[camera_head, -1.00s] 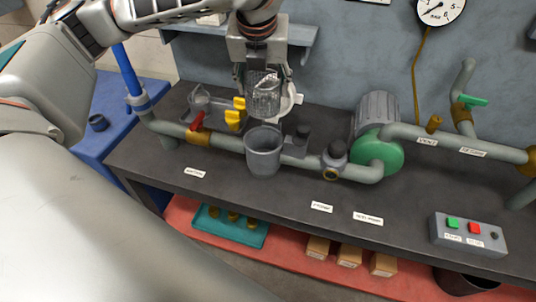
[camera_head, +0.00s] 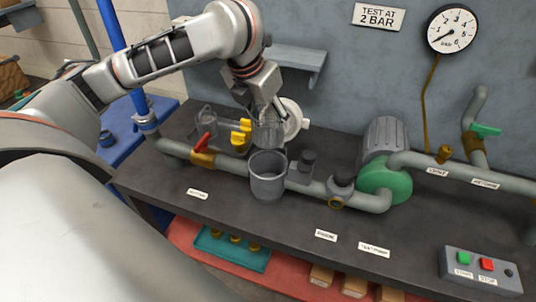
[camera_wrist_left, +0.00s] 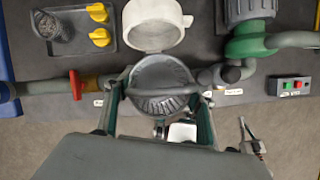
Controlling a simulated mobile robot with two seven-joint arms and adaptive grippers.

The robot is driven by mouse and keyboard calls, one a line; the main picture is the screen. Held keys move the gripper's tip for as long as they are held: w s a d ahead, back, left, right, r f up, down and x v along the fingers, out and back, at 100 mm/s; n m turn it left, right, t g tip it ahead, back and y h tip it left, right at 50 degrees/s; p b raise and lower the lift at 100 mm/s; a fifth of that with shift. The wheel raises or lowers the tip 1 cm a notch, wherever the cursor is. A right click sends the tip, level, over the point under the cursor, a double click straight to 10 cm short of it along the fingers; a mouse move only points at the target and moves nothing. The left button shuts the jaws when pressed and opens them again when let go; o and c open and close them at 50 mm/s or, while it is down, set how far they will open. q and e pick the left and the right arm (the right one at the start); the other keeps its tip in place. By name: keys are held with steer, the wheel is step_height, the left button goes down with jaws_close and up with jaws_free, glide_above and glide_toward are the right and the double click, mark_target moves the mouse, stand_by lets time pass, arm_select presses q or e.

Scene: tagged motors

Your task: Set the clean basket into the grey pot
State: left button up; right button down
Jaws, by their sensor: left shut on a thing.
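My left gripper (camera_head: 266,112) is shut on the clean basket (camera_head: 268,133), a grey see-through mesh cup. It holds the basket upright, its bottom close to the rim of the grey pot (camera_head: 268,178); whether it is straight above the opening is hard to tell. The pot is open-topped and joined to the pipe. In the left wrist view the ribbed basket (camera_wrist_left: 165,92) sits between my fingers and hides most of what is below. Another basket, with speckled dirt in it (camera_wrist_left: 55,28), stands on a grey tray at the back left. My right gripper is not in view.
A white round cap (camera_head: 293,119) is just behind the held basket. Yellow wing knobs (camera_head: 242,131) lie on the tray to its left. A red valve handle (camera_head: 203,142), a dark fitting (camera_head: 307,160) and a green pump (camera_head: 385,181) flank the pot.

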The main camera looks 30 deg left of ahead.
mark_target(258, 134)
arm_select(q)
step_height(258, 134, down, 8)
steer(key=shift+r, duration=0.25)
step_height(258, 134, down, 4)
steer(key=shift+f, duration=0.2)
steer(key=shift+f, duration=0.65)
steer(key=o, duration=0.9)
steer(key=v, duration=1.3)
steer(key=shift+w+r, duration=0.2)
steer(key=shift+w, duration=0.05)
